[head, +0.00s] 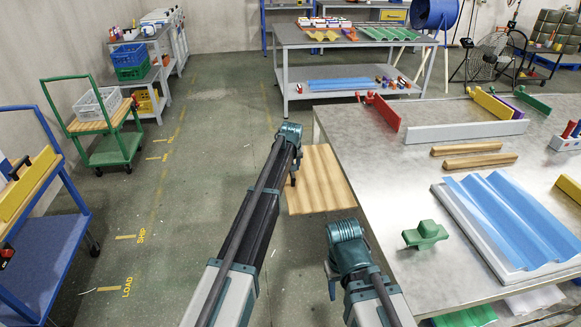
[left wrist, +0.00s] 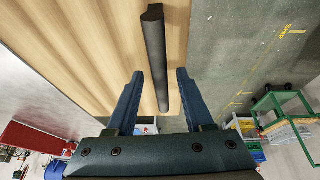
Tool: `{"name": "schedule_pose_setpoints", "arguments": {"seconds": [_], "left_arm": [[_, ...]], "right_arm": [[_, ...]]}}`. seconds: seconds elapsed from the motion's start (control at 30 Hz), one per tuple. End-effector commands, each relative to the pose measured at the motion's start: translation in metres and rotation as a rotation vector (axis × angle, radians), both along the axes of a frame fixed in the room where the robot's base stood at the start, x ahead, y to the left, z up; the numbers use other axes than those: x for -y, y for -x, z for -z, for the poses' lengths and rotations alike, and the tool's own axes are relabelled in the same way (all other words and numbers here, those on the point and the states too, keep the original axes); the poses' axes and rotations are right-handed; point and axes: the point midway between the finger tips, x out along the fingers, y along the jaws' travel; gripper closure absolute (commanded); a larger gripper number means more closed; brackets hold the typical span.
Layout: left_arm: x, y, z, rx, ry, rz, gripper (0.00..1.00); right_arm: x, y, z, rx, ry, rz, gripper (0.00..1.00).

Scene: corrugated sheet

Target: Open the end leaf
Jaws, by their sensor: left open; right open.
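The end leaf is a wood-grain panel (head: 322,182) at the left end of the metal table, beside its edge; its exact tilt is hard to tell. It fills much of the left wrist view (left wrist: 75,45). A dark bar handle (left wrist: 153,45) runs along it there. My left gripper (left wrist: 160,74) is open, with its fingers on either side of the handle's line; I cannot tell whether they touch it. In the head view the left arm reaches to the leaf and partly covers it. My right gripper (head: 332,284) is open and empty, low in front of the table.
The metal table (head: 385,165) carries a blue corrugated sheet (head: 515,215) on a white form, a green knobbed block (head: 425,235) and wooden bars (head: 480,160). A green cart (head: 108,145) and blue cart (head: 65,230) stand left. The floor between is clear.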

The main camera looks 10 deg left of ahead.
Motion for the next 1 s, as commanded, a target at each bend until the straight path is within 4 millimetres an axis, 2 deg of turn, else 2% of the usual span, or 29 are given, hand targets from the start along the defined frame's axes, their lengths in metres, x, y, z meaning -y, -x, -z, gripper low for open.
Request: {"name": "schedule_pose_setpoints", "arguments": {"seconds": [0.27,0.7,0.83,1.0], "left_arm": [[0.002,0.013,-0.035,0.0,0.0,0.0,0.48],[0.007,0.04,-0.103,0.001,0.0,0.0,0.48],[0.009,0.047,-0.117,0.001,0.0,0.0,0.48],[0.009,0.05,-0.123,0.001,0.0,0.0,0.48]], "right_arm": [[0.0,0.0,-0.035,0.0,0.0,0.0,0.5],[0.0,0.0,-0.103,0.0,0.0,0.0,0.5],[0.0,0.0,-0.117,0.0,0.0,0.0,0.5],[0.0,0.0,-0.123,0.0,0.0,0.0,0.5]]}}
